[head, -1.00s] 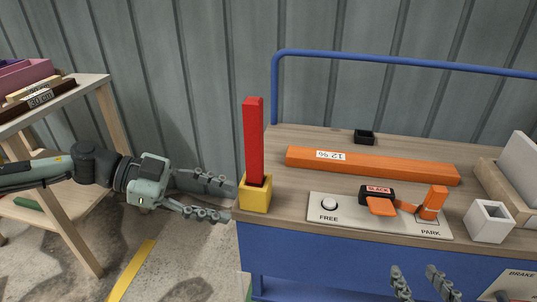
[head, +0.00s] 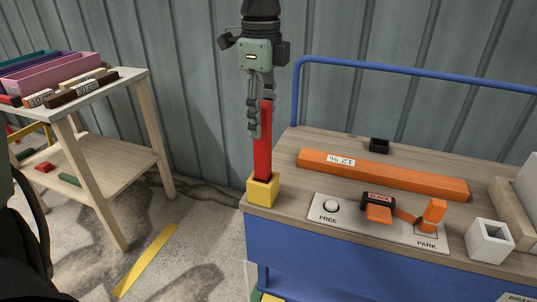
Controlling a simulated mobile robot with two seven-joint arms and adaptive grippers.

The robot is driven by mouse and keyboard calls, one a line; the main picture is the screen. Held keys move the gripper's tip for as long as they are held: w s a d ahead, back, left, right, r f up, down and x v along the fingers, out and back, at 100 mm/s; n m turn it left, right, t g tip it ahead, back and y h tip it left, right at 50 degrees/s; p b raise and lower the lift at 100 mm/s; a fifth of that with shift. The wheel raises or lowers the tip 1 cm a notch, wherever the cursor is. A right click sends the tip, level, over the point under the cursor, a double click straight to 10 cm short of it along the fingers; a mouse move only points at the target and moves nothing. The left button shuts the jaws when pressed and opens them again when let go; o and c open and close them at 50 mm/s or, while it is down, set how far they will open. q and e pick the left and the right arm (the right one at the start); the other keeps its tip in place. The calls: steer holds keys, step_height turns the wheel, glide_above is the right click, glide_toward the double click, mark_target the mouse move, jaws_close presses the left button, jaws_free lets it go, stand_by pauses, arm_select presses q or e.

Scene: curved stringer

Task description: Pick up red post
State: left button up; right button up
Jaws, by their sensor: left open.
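The red post (head: 263,152) stands upright in a yellow square socket (head: 263,189) at the left corner of the workbench. My left gripper (head: 260,132) points straight down from above, its fingers at the upper part of the post. One finger shows to the left of the post and the other overlaps the post's top. The gripper is open; whether a finger touches the post I cannot tell. My right gripper is not in view.
The wooden bench top (head: 290,153) carries an orange bar (head: 380,178), a black holder (head: 379,145), a FREE/PARK panel (head: 330,220) and a white square cup (head: 489,241). A blue rail (head: 420,67) runs behind. A wooden shelf (head: 140,90) with boxes stands left.

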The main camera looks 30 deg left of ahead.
mark_target(262, 142)
arm_select(q)
step_height(262, 142, down, 6)
steer(key=shift+w+a+f, duration=0.1)
steer(key=shift+a, duration=0.05)
jaws_close()
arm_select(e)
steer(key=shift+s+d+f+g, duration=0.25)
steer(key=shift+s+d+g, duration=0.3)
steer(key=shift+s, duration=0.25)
